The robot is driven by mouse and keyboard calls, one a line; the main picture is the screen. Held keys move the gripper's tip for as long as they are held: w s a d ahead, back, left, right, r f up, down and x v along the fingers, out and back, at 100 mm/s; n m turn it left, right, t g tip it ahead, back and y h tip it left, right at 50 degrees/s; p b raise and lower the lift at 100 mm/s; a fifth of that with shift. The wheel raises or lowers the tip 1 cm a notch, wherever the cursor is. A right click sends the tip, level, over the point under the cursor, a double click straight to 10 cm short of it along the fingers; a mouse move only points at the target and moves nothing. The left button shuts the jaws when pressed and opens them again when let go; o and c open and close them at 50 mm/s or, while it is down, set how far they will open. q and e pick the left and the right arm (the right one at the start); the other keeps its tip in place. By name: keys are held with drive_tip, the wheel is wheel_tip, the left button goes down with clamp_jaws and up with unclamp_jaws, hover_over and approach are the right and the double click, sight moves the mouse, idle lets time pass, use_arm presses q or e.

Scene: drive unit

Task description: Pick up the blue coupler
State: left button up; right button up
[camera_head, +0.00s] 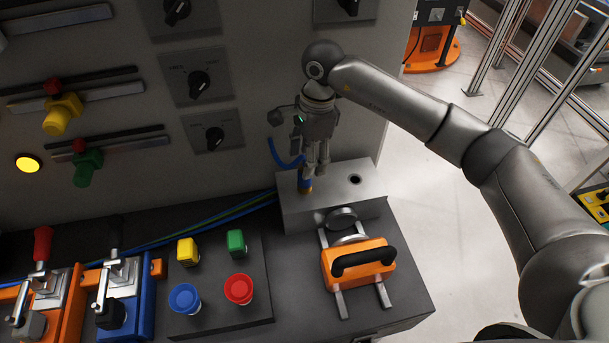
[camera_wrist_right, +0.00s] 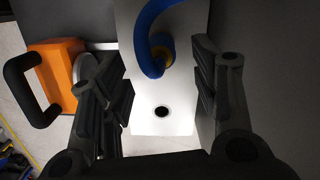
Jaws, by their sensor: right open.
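The blue coupler (camera_head: 304,184) stands in the top of a grey block (camera_head: 340,205), with a blue hose (camera_head: 285,158) curving up from it to the left. In the right wrist view the blue hose and coupler (camera_wrist_right: 153,40) show at the top, between the two fingers, with a brass-coloured part at the hose's end. My right gripper (camera_head: 316,170) points down just above the block, right at the coupler, and partly hides it. Its fingers (camera_wrist_right: 163,70) are apart in the wrist view, with a gap on both sides of the coupler. My left gripper is out of view.
The block has an empty dark hole (camera_wrist_right: 162,112) beside the coupler. An orange slide with a black handle (camera_head: 362,260) sits in front. A button box (camera_head: 215,290) and toggle clamps (camera_head: 120,290) are to the left. A panel with knobs (camera_head: 200,85) rises behind.

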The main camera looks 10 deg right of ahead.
sight(305, 183)
drive_tip(key=shift+f+p, duration=0.4)
drive_tip(key=shift+f, duration=0.15)
drive_tip(key=f, duration=0.1)
drive_tip(key=f+p, duration=0.2)
drive_tip(key=f, duration=0.1)
drive_tip(key=shift+a, duration=0.3)
drive_tip(key=shift+f, duration=0.25)
drive_tip(key=c, duration=1.2)
drive_tip(key=shift+r, duration=0.1)
